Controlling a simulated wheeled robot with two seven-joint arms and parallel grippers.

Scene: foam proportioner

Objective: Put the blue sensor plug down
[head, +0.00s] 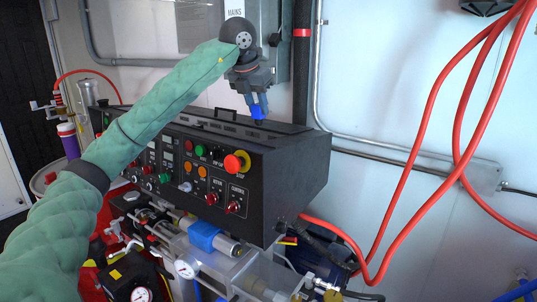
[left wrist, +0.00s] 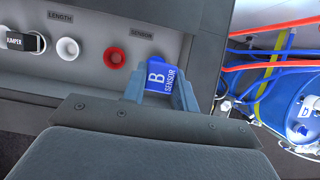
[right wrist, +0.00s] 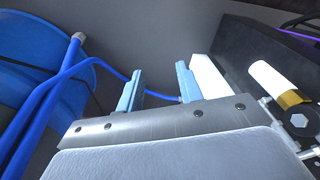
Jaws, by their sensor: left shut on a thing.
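The blue sensor plug (left wrist: 168,77), marked "B SENSOR", is between the fingers of my left gripper (left wrist: 160,80), which is shut on it. In the head view my left gripper (head: 258,100) points down with the blue plug (head: 258,112) at its tips, just above the top of the black control box (head: 290,150). In the left wrist view a red-ringed socket (left wrist: 114,58) labelled SENSOR is left of the plug and empty. My right gripper (right wrist: 158,88) shows in the right wrist view with its fingers apart and nothing between them; it cannot be made out in the head view.
A white LENGTH socket (left wrist: 68,48) and a black JUMPER plug (left wrist: 20,41) are left of the SENSOR socket. Red hoses (head: 437,100) hang at the right. Gauges and pipes crowd below the box. A blue hose (right wrist: 52,82) and blue drum (right wrist: 30,100) are near my right gripper.

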